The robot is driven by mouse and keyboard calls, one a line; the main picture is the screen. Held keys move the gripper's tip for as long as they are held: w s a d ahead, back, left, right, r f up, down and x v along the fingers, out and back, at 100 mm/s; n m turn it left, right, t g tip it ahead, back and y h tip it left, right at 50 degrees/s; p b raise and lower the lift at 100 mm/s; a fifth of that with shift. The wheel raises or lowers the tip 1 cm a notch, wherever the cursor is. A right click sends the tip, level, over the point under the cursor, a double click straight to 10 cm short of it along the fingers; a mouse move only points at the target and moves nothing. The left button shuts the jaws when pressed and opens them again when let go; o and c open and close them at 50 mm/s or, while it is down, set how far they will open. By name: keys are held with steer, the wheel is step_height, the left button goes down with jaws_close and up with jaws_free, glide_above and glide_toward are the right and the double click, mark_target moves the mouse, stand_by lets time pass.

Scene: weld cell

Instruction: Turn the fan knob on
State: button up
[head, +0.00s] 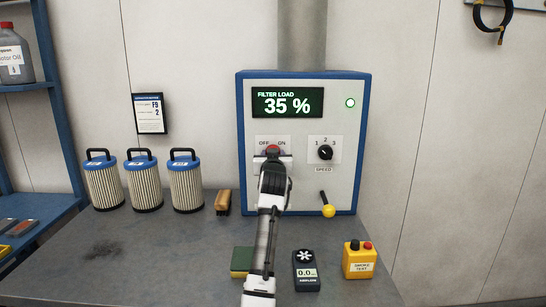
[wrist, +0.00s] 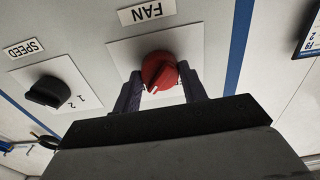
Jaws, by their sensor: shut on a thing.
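The red fan knob (head: 272,149) is on the white front of the blue-framed control box, just under the OFF and ON labels (head: 272,142). In the wrist view the knob (wrist: 160,72) sits between the two dark fingers of my gripper (wrist: 158,90), which is shut on it. The picture there is upside down, with the FAN label (wrist: 147,11) above the knob. The knob's white mark points down and slightly left in that view. The OFF and ON labels are hidden there, so I cannot tell exactly which one it meets. In the head view my gripper (head: 273,160) covers the knob's lower part.
The black speed knob (head: 325,152) is to the right, above a yellow-tipped lever (head: 328,210). The display (head: 287,102) reads FILTER LOAD 35 %, beside a green lamp (head: 350,103). Several filters, a brush (head: 223,202), an airflow meter (head: 306,270) and a smoke-test box (head: 359,261) stand on the bench.

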stand_by(0.5)
steer(key=o, duration=1)
steer(key=s+b, duration=0.4)
steer(key=s, duration=0.9)
steer(key=shift+s+b, duration=0.4)
